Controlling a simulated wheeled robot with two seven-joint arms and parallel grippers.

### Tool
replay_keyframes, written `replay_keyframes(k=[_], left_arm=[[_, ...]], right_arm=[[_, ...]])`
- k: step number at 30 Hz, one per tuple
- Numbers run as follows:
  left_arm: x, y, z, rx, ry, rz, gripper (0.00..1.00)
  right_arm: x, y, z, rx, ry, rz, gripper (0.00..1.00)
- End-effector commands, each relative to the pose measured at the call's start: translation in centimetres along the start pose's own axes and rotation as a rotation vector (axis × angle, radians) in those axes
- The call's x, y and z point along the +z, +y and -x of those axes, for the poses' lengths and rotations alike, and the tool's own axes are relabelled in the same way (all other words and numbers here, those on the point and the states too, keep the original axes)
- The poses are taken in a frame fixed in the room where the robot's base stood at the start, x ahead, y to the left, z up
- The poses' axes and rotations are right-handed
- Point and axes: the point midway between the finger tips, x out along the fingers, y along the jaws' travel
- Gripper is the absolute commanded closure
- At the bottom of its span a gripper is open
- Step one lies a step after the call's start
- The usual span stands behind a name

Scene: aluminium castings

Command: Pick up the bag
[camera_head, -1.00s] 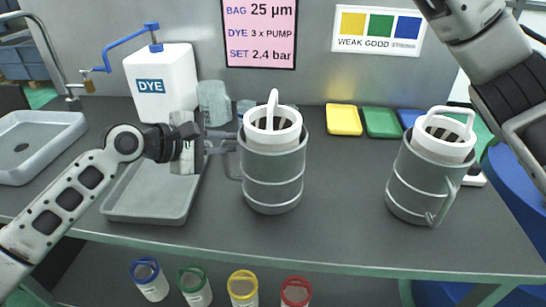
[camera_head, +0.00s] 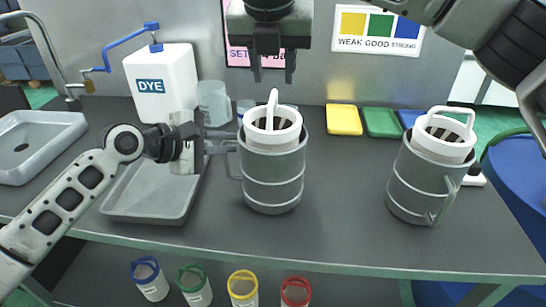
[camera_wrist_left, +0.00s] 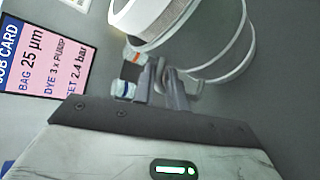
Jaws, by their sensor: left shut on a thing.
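Several white, labelled cylindrical items that look like the bags stand below the table's front edge. They have a blue (camera_head: 145,270), a green (camera_head: 193,276), a yellow (camera_head: 242,283) and a red (camera_head: 295,290) ring top. My left gripper (camera_head: 228,142) is shut on the handle of the left grey canister (camera_head: 273,185), which stands on the table; a white basket (camera_head: 272,132) with an upright handle sits in it. The left wrist view shows the fingers (camera_wrist_left: 172,88) at the canister's side. My right gripper (camera_head: 273,70) is open and empty, pointing down above that basket.
A second canister (camera_head: 420,190) with a white basket (camera_head: 443,140) stands at right. A grey tray (camera_head: 150,205), sink, dye container (camera_head: 163,85) and glass beaker are at left. Yellow, green and blue pads lie at the back. The front middle table is clear.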

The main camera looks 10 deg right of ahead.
Motion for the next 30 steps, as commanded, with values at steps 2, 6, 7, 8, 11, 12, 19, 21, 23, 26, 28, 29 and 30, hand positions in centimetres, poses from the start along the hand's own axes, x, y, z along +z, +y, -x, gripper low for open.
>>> replay_keyframes(k=[2,6,7,8,11,12,19,21,23,26,28,29,30], left_arm=[[0.0,-0.1,0.0,-0.002,0.0,-0.002,1.0],[0.0,-0.1,0.0,-0.001,0.0,-0.002,1.0],[0.0,-0.1,0.0,-0.001,0.0,-0.002,1.0],[0.0,-0.1,0.0,-0.001,0.001,-0.002,1.0],[0.0,-0.1,0.0,-0.001,0.0,-0.002,1.0],[0.0,-0.1,0.0,-0.001,0.0,-0.002,1.0],[0.0,-0.1,0.0,-0.001,0.001,-0.002,1.0],[0.0,-0.1,0.0,-0.001,0.001,-0.002,1.0],[0.0,-0.1,0.0,-0.001,0.001,-0.002,1.0],[0.0,-0.1,0.0,-0.001,0.001,-0.002,1.0],[0.0,-0.1,0.0,-0.001,0.001,-0.002,1.0],[0.0,-0.1,0.0,-0.001,0.001,-0.002,1.0],[0.0,-0.1,0.0,-0.001,0.001,-0.002,1.0]], right_arm=[[0.0,0.0,-1.0,0.001,0.002,0.0,0.65],[0.0,0.1,-1.9,0.003,0.001,0.001,0.65],[-0.1,0.1,-2.1,0.003,0.001,0.002,0.65],[-0.1,0.1,-2.5,0.002,0.002,0.002,0.65],[-0.3,0.2,-4.0,0.002,0.003,0.002,0.65],[-0.3,0.2,-4.6,0.001,0.004,0.002,0.65],[-0.3,0.2,-6.9,0.004,0.001,0.002,0.65],[-0.3,0.2,-7.0,0.004,0.001,0.002,0.65],[-0.3,0.2,-7.0,0.004,0.001,0.002,0.65],[-0.3,0.2,-7.0,0.004,0.001,0.002,0.65],[-0.3,0.2,-7.0,0.004,0.001,0.002,0.85],[-0.3,0.2,-7.0,0.004,0.001,0.002,0.93],[-0.3,0.2,-6.9,0.004,0.001,0.002,1.0]])
